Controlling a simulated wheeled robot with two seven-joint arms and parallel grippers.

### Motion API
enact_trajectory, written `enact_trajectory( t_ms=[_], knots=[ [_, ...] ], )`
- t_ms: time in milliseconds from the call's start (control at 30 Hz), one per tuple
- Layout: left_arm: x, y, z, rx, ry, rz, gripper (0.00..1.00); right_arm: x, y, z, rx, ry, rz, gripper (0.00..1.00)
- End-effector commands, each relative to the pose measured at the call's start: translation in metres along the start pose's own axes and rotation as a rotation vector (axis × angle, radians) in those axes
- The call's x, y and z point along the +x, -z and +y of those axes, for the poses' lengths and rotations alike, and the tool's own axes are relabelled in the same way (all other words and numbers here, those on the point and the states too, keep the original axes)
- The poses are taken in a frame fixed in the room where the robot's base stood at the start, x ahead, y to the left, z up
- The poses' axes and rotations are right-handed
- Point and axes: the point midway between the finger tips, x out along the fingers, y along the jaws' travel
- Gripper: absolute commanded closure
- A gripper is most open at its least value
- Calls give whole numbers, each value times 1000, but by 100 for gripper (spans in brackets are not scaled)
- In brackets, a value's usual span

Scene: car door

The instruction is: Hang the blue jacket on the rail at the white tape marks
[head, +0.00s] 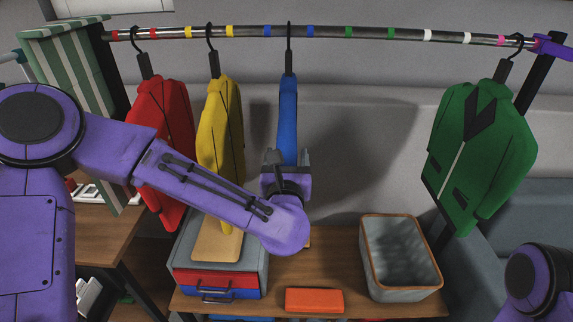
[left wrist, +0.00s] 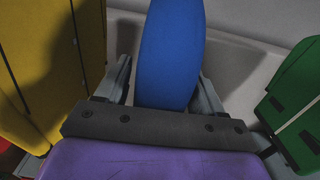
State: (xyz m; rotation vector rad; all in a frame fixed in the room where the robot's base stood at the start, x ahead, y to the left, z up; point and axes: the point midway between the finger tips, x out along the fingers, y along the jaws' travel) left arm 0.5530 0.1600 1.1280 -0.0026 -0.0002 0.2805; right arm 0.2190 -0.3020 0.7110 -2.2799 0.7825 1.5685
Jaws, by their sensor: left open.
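The blue jacket (head: 288,110) hangs edge-on from a black hanger on the metal rail (head: 385,33), between the two blue tape marks. The white tape marks (head: 427,35) are further right on the rail, and no hanger is between them. My left gripper (head: 287,157) is open at the lower part of the blue jacket. In the left wrist view the blue jacket (left wrist: 170,55) stands between the two spread fingers, with gaps on both sides. The jacket's lower end is hidden behind the gripper. My right gripper is out of view.
Red (head: 163,120) and yellow (head: 220,120) jackets hang to the left, the green jacket (head: 480,150) to the right. Below are a drawer box (head: 216,278), an orange block (head: 314,300) and a grey bin (head: 400,280) on a wooden bench. The space between blue and green jackets is clear.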

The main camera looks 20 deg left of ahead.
Motion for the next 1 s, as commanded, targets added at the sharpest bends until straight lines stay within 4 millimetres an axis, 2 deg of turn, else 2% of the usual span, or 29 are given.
enact_trajectory(
  t_ms=[300,333,533,1000],
  knots=[
    [7,1,0,2,1,-1,32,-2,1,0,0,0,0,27],
    [6,1,0,2,1,0,35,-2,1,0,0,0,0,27],
    [6,1,0,2,1,0,100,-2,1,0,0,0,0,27],
    [6,-7,0,1,2,-2,100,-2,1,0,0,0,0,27]
  ],
)
